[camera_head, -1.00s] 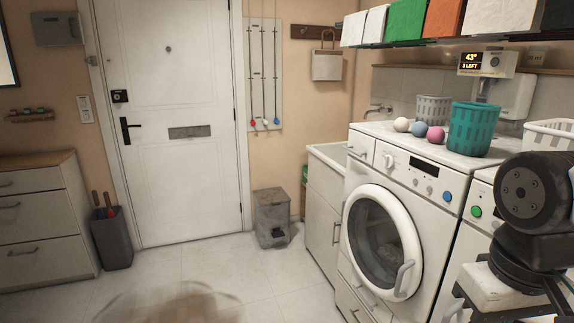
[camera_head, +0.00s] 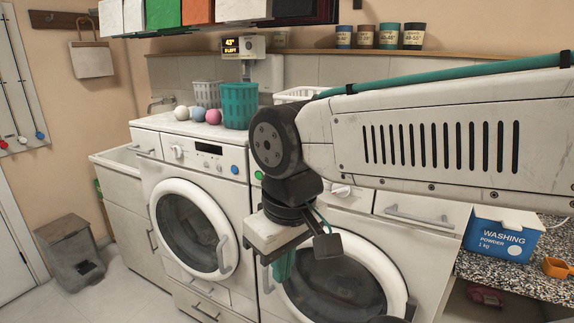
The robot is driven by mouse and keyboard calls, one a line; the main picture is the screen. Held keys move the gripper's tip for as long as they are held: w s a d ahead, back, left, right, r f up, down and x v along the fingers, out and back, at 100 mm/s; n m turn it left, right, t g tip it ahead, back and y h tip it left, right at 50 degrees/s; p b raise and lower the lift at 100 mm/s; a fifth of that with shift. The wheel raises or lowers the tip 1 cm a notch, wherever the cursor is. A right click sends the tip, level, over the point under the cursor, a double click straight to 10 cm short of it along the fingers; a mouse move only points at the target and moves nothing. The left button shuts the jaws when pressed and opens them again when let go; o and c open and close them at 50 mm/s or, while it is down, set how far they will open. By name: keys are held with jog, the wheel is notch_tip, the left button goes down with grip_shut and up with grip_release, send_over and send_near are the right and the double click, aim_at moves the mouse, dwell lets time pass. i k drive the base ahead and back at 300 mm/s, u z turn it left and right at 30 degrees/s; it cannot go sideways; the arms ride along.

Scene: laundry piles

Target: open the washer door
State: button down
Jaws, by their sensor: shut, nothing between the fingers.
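A white front-loading machine (camera_head: 160,185) stands left of centre. Its round glass door (camera_head: 185,225) looks shut, with a grey handle (camera_head: 222,254) on the door's right side. A second white front-loading machine (camera_head: 425,262) stands to its right. Its round door (camera_head: 335,285) looks shut too, and my arm and gripper hide its upper left part. Which of the two is the washer, I cannot tell from labels. My gripper (camera_head: 284,264) points down in front of the second machine, apart from both door handles. It is shut and empty.
Balls and a teal basket (camera_head: 240,105) stand on the left machine. A washing powder box (camera_head: 502,238) stands on the speckled counter (camera_head: 515,275) at right. A grey bin (camera_head: 70,250) stands on the floor at left, with some free floor beside it.

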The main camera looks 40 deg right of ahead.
aim_at(396, 303)
jog(key=z, duration=0.8)
